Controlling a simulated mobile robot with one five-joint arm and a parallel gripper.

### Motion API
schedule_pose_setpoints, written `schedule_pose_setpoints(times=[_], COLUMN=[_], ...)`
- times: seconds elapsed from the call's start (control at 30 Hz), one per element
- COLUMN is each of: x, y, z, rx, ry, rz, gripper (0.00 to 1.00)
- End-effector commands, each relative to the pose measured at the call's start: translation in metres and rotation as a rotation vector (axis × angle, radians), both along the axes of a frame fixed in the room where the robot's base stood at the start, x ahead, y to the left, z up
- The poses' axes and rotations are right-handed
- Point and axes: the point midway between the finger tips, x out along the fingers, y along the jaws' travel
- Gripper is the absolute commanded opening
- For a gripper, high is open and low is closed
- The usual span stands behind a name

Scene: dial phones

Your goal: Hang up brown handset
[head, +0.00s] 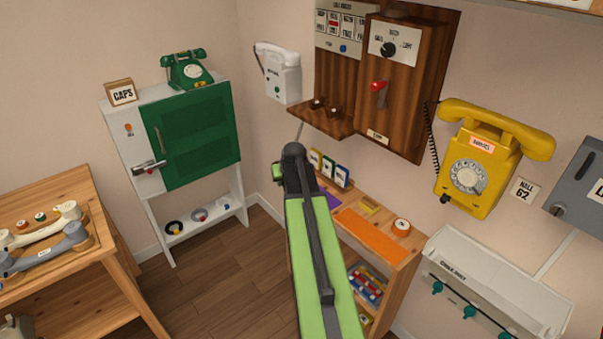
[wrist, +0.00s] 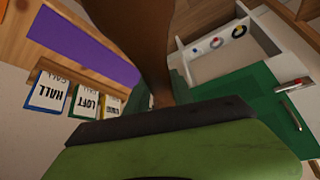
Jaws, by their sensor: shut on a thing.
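My gripper (head: 292,155) is at the end of my green arm in the middle of the head view, in front of the low wooden shelf unit and below the wooden wall panel. In the wrist view a smooth brown piece, taken to be the brown handset (wrist: 140,35), rises from the gripper's dark edge and widens toward the top. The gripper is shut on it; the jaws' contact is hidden. In the head view the handset is hidden by my arm.
A yellow wall phone (head: 483,165) hangs at right, its handset on top. A white wall phone (head: 282,80) is left of the panel. A green phone (head: 190,72) stands on the cabinet (head: 155,100). A wooden table (head: 90,265) holds other handsets at left. The floor (head: 215,285) between is clear.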

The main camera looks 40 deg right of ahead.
Motion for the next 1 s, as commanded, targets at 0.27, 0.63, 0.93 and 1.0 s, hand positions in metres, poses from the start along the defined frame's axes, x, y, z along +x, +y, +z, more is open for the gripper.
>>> schedule_pose_setpoints(times=[0.27,0.63,0.93,1.0], x=[0.004,0.005,0.005,0.005], y=[0.059,0.068,0.067,0.067], z=[0.000,0.018,0.065,0.061], rx=[-0.001,-0.001,-0.001,-0.001], ry=[0.000,-0.001,-0.001,-0.001], rz=[0.002,-0.001,-0.001,-0.001], gripper=[0.00,0.00,0.00,0.00])
